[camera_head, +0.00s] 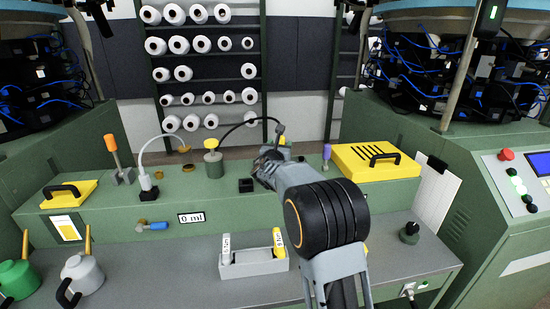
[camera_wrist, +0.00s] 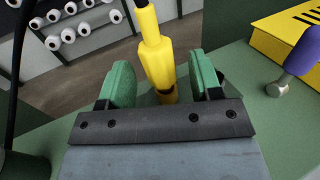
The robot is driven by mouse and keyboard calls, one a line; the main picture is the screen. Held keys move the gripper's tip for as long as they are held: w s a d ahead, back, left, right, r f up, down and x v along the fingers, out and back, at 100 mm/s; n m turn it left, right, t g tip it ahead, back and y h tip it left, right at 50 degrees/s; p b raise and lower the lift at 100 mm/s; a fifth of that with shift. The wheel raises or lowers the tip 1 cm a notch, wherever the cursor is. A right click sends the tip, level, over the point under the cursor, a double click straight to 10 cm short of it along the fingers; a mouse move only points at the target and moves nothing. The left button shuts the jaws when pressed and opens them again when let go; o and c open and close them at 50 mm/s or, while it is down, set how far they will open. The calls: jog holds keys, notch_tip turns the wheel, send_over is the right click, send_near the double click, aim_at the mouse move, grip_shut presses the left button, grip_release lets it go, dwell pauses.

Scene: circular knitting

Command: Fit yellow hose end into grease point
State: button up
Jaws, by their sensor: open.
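The yellow hose end (camera_wrist: 158,60) stands between the two green fingers of my gripper (camera_wrist: 162,88) in the wrist view. The fingers are open, with a visible gap on each side of it. A brass-coloured piece (camera_wrist: 168,97) shows at its lower end; I cannot tell whether this is the grease point or whether the hose end is seated in it. In the head view a bit of the yellow hose end (camera_head: 282,141) shows beyond my gripper (camera_head: 266,160). A black hose (camera_head: 238,124) arches to it from the grey-green pot (camera_head: 213,165).
The green machine top carries a yellow slotted cover (camera_head: 375,162), a purple-handled lever (camera_head: 326,155), an orange-handled lever (camera_head: 112,150) and a brass fitting (camera_head: 187,168). A grey holder (camera_head: 254,268) with two small bottles and two oil cans (camera_head: 82,270) stand on the lower shelf.

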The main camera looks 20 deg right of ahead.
jog(key=b+v, duration=0.1)
jog(key=v, duration=1.1)
jog(key=shift+w, duration=0.1)
jog(key=s+d+m+g+y+p, duration=0.1)
jog(key=s+d+m+g+p, duration=0.2)
jog(key=s+m, duration=0.5)
jog(key=s+d+m+g+p, duration=0.1)
jog(key=s+m+g+p, duration=0.1)
jog(key=s+m+g, duration=0.5)
jog(key=s+a+f+m+y+p, duration=0.1)
jog(key=s+a+m+y+p, duration=0.1)
jog(key=s+a+m+y, duration=0.2)
jog(key=s+a+f+m+g+y+p, duration=0.1)
jog(key=s+a+m+y+p, duration=0.2)
jog(key=s+m, duration=0.6)
jog(key=shift+s+a+f+m+y, duration=0.2)
jog(key=shift+a+f+m+y, duration=0.3)
jog(key=shift+a+y, duration=0.95)
jog(key=shift+a+r+h, duration=0.15)
jog(key=shift+a+h, duration=0.2)
jog(key=shift+h, duration=0.1)
